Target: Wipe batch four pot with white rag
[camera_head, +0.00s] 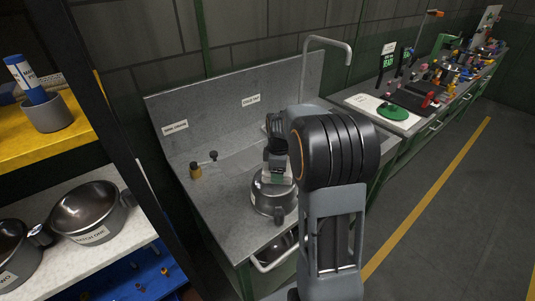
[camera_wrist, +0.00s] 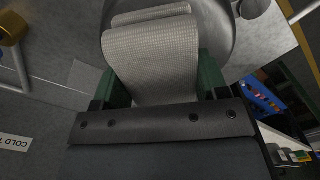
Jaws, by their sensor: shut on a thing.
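A steel pot (camera_head: 268,199) stands on the grey sink counter, below my gripper (camera_head: 277,176). Its label cannot be read from here. In the wrist view, part of the round pot (camera_wrist: 220,28) shows behind the rag. The white rag (camera_wrist: 152,55) is a folded, woven cloth held between the green fingers of my gripper (camera_wrist: 160,78). The rag hangs over the pot and overlaps it in view. I cannot tell whether they touch. My arm hides part of the counter and the pot's right side in the head view.
The sink counter (camera_head: 212,195) has a brass knob (camera_head: 196,171) and a faucet (camera_head: 330,42). Pots, including one labelled batch one (camera_head: 90,212), stand on the left shelf. A crowded workbench (camera_head: 405,122) runs along the right. The floor (camera_head: 440,235) there is clear.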

